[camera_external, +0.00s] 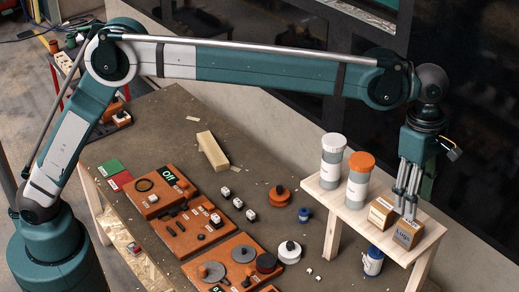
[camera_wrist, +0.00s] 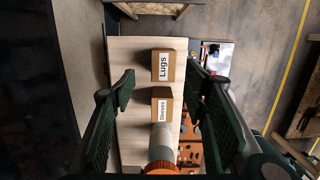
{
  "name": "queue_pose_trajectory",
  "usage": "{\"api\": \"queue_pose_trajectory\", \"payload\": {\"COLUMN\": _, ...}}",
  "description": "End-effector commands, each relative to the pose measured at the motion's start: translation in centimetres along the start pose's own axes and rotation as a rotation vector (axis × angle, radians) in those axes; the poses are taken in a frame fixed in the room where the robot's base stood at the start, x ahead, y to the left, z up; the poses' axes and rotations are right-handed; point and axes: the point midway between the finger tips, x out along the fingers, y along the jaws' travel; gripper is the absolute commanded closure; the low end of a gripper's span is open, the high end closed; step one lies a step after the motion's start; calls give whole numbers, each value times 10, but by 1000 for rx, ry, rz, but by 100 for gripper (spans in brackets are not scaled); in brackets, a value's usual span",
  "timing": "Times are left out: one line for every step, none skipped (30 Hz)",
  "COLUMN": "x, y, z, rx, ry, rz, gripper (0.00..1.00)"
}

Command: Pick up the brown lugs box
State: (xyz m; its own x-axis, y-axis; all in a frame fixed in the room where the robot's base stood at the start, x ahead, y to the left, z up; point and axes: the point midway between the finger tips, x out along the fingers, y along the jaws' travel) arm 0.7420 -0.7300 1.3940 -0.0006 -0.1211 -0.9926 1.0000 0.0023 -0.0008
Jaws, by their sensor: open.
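The brown lugs box (camera_external: 405,235) stands at the near right end of a light wooden shelf (camera_external: 432,226). In the wrist view the lugs box (camera_wrist: 163,74) lies ahead, its white label reading "Lugs". A similar brown sleeves box (camera_external: 381,213) stands beside it, and it also shows in the wrist view (camera_wrist: 162,91). My gripper (camera_external: 406,208) points down over the two boxes, its fingertips close to the lugs box in the picture. In the wrist view my gripper (camera_wrist: 160,84) is open, with fingers on either side of the boxes and nothing held. Whether a finger touches a box I cannot tell.
A white jar with an orange lid (camera_external: 359,182) and a white-lidded jar (camera_external: 332,158) stand on the shelf. Orange panels (camera_external: 185,222) and small parts lie on the lower table.

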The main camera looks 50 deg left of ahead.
Motion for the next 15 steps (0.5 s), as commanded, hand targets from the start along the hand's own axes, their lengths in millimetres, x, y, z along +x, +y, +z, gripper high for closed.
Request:
{"api": "queue_pose_trajectory", "payload": {"x": 6, "y": 0, "z": 0, "rx": 1, "ry": 0, "rz": 0, "gripper": 55}}
{"api": "queue_pose_trajectory", "payload": {"x": 9, "y": -1, "z": 0, "rx": 1, "ry": 0, "rz": 0, "gripper": 55}}
{"api": "queue_pose_trajectory", "payload": {"x": 11, "y": -1, "z": -1, "rx": 1, "ry": 0, "rz": 0, "gripper": 55}}
{"api": "queue_pose_trajectory", "payload": {"x": 12, "y": -1, "z": -1, "rx": 1, "ry": 0, "rz": 0, "gripper": 55}}
{"api": "queue_pose_trajectory", "payload": {"x": 13, "y": 0, "z": -1, "rx": 1, "ry": 0, "rz": 0, "gripper": 55}}
{"api": "queue_pose_trajectory", "payload": {"x": 13, "y": 0, "z": -1, "rx": 1, "ry": 0, "rz": 0, "gripper": 55}}
{"api": "queue_pose_trajectory", "payload": {"x": 14, "y": 0, "z": -1, "rx": 1, "ry": 0, "rz": 0, "gripper": 55}}
{"api": "queue_pose_trajectory", "payload": {"x": 14, "y": 0, "z": -1, "rx": 2, "ry": 0, "rz": 0, "gripper": 55}}
{"api": "queue_pose_trajectory", "payload": {"x": 13, "y": 0, "z": -1, "rx": 2, "ry": 0, "rz": 0, "gripper": 55}}
{"api": "queue_pose_trajectory", "payload": {"x": 13, "y": 0, "z": -1, "rx": 2, "ry": 0, "rz": 0, "gripper": 55}}
{"api": "queue_pose_trajectory", "payload": {"x": 13, "y": 0, "z": -1, "rx": 2, "ry": 0, "rz": 0, "gripper": 55}}
{"api": "queue_pose_trajectory", "payload": {"x": 13, "y": 0, "z": -1, "rx": 2, "ry": 0, "rz": 0, "gripper": 55}}
{"api": "queue_pose_trajectory", "payload": {"x": 13, "y": 0, "z": -1, "rx": 2, "ry": 0, "rz": 0, "gripper": 55}}
{"api": "queue_pose_trajectory", "payload": {"x": 13, "y": 0, "z": -1, "rx": 2, "ry": 0, "rz": 0, "gripper": 55}}
{"api": "queue_pose_trajectory", "payload": {"x": 14, "y": 0, "z": -1, "rx": 2, "ry": 0, "rz": 0, "gripper": 55}}
